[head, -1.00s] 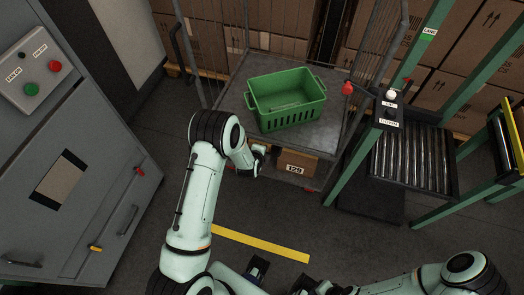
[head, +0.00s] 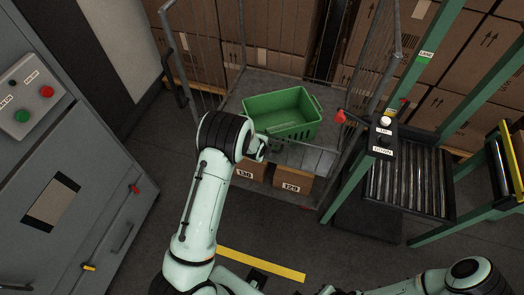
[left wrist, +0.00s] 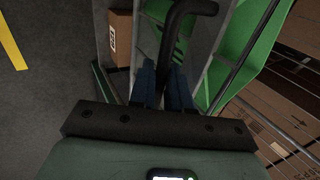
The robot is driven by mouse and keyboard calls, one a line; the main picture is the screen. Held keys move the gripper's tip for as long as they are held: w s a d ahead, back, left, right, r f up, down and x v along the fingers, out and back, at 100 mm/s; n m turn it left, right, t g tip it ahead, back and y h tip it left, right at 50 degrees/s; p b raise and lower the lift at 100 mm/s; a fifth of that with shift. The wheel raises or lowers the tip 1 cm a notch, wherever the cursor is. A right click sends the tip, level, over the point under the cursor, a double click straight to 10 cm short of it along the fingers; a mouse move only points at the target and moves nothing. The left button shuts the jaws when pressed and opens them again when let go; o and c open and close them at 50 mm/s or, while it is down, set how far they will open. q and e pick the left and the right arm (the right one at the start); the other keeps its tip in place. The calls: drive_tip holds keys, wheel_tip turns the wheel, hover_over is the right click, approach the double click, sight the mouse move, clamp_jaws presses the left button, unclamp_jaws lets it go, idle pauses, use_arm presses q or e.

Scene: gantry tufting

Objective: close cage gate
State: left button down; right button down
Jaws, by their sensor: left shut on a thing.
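The roll cage (head: 255,82) stands upright ahead with wire sides, and a green crate (head: 283,128) sits on its shelf. My left gripper (head: 262,148) is at the cage's front, below the crate's near left corner. In the left wrist view my left gripper (left wrist: 165,88) has its blue fingers shut on a dark hooked handle (left wrist: 188,10). Grey bars (left wrist: 212,55) and the green crate (left wrist: 240,45) show beyond it. My arm hides most of this spot in the head view, and I cannot make out the gate's full outline. My right gripper is out of the picture.
Boxes labelled 130 (head: 250,171) and 129 (head: 293,181) sit low in the cage. A green-framed roller conveyor (head: 405,185) with a button post (head: 382,135) stands close on the right. A grey cabinet (head: 70,200) is left. Floor with a yellow line (head: 262,263) is open in front.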

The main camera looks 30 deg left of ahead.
use_arm(q)
drive_tip(key=shift+w+r, duration=0.1)
drive_tip(key=shift+w, duration=0.1)
drive_tip(key=c, duration=1.2)
unclamp_jaws()
drive_tip(key=shift+c, duration=0.2)
drive_tip(key=shift+r, duration=0.1)
drive_tip(key=v, duration=1.3)
drive_tip(key=shift+s+p, duration=0.2)
drive_tip(key=shift+p, duration=0.2)
drive_tip(key=shift+d, duration=0.1)
